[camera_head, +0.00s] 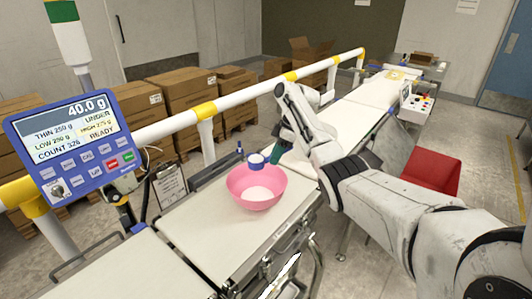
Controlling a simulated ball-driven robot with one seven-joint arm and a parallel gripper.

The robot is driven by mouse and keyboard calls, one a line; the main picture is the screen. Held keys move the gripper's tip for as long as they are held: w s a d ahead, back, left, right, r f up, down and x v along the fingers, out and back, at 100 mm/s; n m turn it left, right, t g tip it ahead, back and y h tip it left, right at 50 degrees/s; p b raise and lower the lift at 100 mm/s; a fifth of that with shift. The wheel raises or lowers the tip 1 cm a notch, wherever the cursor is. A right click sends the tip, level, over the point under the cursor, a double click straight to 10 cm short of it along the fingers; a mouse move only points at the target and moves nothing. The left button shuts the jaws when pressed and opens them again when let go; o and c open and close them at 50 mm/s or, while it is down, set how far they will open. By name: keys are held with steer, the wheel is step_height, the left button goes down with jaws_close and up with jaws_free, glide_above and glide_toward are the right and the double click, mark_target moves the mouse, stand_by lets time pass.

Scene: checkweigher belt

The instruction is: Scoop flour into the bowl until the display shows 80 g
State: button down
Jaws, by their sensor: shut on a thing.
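The display (72,140) at the left reads 40.0 g, with UNDER and READY beside it. A pink bowl (246,203) stands upright on the pale belt section, with white flour (258,193) in its bottom. My gripper (275,157) is just above the bowl's far right side, shut on a blue scoop (257,159). The scoop is at the bowl's far rim and shows some white at its mouth. Its handle is mostly hidden, and I cannot tell how much flour it holds.
A white guard rail (160,128) with yellow joints runs behind the belt. Cardboard boxes (190,97) stand behind it. A red bin (440,175) is on the right beyond my arm. A control box (416,103) stands by the far belt. The near belt left of the bowl is clear.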

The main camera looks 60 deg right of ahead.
steer(key=f+n+t+h+b, duration=0.1)
steer(key=t+h+b, duration=0.1)
steer(key=h+b, duration=0.1)
steer(key=a+f+t+h+b, duration=0.1)
steer(key=f+t+h+b, duration=0.1)
steer(key=b, duration=0.4)
steer(key=s+f+n+t+h+b, duration=0.1)
steer(key=h+b, duration=0.3)
steer(key=shift+a+f+n+t, duration=0.2)
steer(key=shift+a+n+t, duration=0.1)
steer(key=shift+a+t, duration=0.1)
stand_by(0.5)
steer(key=t+h+b, duration=0.1)
steer(key=b, duration=0.4)
steer(key=shift+f+n, duration=0.2)
steer(key=shift+n, duration=0.1)
steer(key=shift+t+h+b, duration=0.4)
steer(key=shift+h+b, duration=0.1)
steer(key=shift+b, duration=0.4)
steer(key=shift+a+r+b, duration=0.1)
steer(key=shift+r+b, duration=0.05)
steer(key=shift+b, duration=0.2)
